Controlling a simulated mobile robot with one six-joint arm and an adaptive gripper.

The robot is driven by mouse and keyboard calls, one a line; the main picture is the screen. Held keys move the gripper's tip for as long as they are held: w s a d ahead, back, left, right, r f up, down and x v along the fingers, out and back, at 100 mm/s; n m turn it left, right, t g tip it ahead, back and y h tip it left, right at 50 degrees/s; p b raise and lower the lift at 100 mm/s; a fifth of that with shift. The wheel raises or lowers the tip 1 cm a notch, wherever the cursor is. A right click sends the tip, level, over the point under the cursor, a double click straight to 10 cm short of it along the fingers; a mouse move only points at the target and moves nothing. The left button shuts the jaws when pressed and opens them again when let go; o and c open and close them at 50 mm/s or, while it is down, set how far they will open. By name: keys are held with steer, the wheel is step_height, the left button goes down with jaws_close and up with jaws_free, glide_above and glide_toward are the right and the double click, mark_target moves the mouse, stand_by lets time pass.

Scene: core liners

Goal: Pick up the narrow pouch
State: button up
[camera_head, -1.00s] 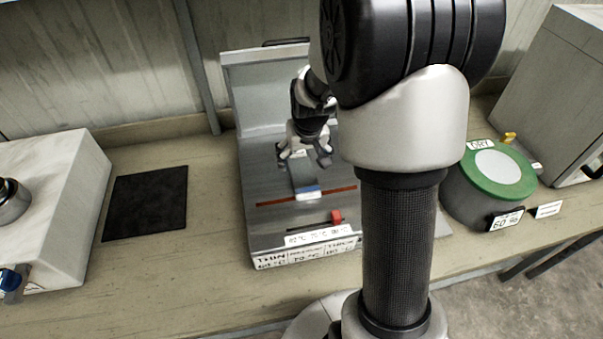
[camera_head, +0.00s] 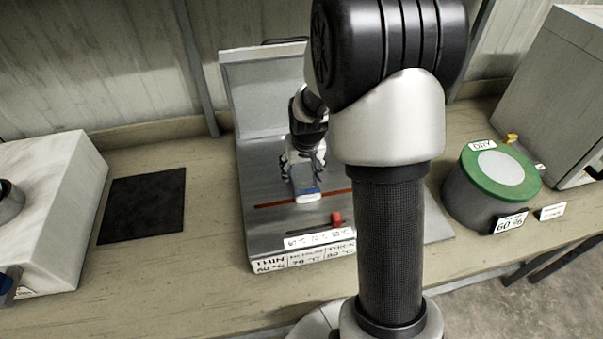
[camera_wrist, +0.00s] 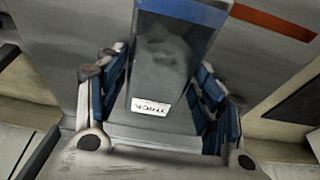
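The narrow pouch (camera_wrist: 165,62) is clear with grey contents, a blue band and a small white label. It lies on the grey metal plate of the device (camera_head: 262,170). In the head view its blue and white end (camera_head: 308,195) shows below my gripper (camera_head: 304,168). In the wrist view my gripper (camera_wrist: 160,92) has its blue-padded fingers on both sides of the pouch, close along its edges. I cannot tell whether the pads press on it. The part of the pouch under the fingers is hidden in the head view.
A red-brown stripe (camera_head: 270,205) crosses the plate, and a red knob (camera_head: 337,217) sits in front. A green-topped round container (camera_head: 460,195) stands right, a black mat (camera_head: 143,205) lies left. The device's raised back panel (camera_head: 265,95) stands behind my gripper.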

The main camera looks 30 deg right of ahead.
steer(key=c, duration=0.7)
